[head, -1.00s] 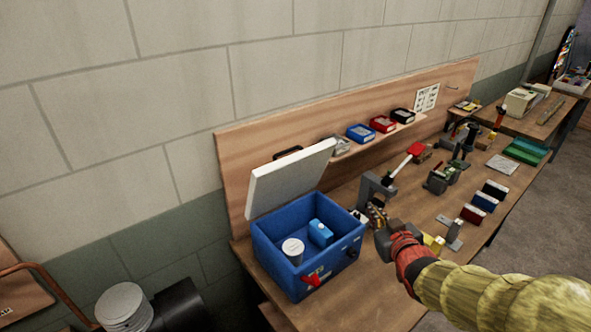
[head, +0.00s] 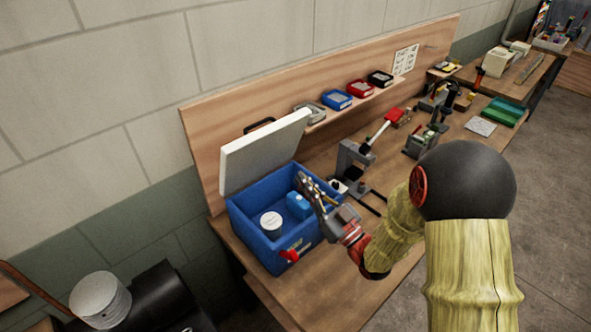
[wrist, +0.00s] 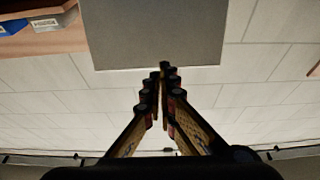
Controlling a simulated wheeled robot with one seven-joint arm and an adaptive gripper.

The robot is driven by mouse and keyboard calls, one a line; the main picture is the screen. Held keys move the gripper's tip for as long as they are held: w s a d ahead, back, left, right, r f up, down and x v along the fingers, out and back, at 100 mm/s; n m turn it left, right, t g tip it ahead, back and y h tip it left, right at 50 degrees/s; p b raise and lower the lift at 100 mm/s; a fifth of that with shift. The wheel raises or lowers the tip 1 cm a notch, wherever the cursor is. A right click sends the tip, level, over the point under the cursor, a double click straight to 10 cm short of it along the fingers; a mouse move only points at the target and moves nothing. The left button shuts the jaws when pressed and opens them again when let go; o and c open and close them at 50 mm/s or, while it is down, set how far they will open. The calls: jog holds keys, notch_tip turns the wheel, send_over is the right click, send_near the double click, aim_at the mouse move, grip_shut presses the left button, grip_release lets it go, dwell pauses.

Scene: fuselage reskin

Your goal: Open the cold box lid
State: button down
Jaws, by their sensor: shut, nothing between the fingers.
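The blue cold box (head: 250,238) stands at the near left end of the workbench. Its white lid (head: 264,152) is raised and tilted back toward the wooden back panel, leaving the box open. Inside are a white round tub (head: 270,221) and a blue container (head: 298,205). My gripper (head: 303,178) is over the box's right side, in front of the lid and apart from it as far as I can tell. In the wrist view, the gripper (wrist: 162,72) is shut and empty, with its fingertips together just below the lid's grey-looking panel (wrist: 150,35).
A grey press-like stand (head: 350,165) with a red-handled lever stands right of the box. Several small boxes sit on the shelf (head: 315,126) behind. More tools lie further right on the bench (head: 228,236). A metal canister (head: 100,298) stands at lower left.

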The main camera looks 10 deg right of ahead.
send_near(254, 126)
jog(key=shift+w+d+f, duration=0.1)
jog(key=shift+w+f, duration=0.05)
jog(key=shift+w, duration=0.5)
jog(key=shift+w+p, duration=0.15)
jog(key=shift+p, duration=0.15)
jog(key=w+a+r+p, duration=0.1)
jog(key=w+a+r+g+h+p, duration=0.1)
jog(key=p, duration=0.1)
jog(key=w+a+r+g+p, duration=0.1)
jog(key=w, duration=0.1)
jog(key=shift+w+h+p, duration=0.1)
jog(key=shift+h+p, duration=0.2)
jog(key=shift+p, duration=0.05)
jog(key=shift+g+h, duration=0.4)
jog(key=shift+g, duration=0.3)
jog(key=x, duration=0.5)
jog(key=shift+f, duration=0.2)
jog(key=shift+d+r, duration=0.1)
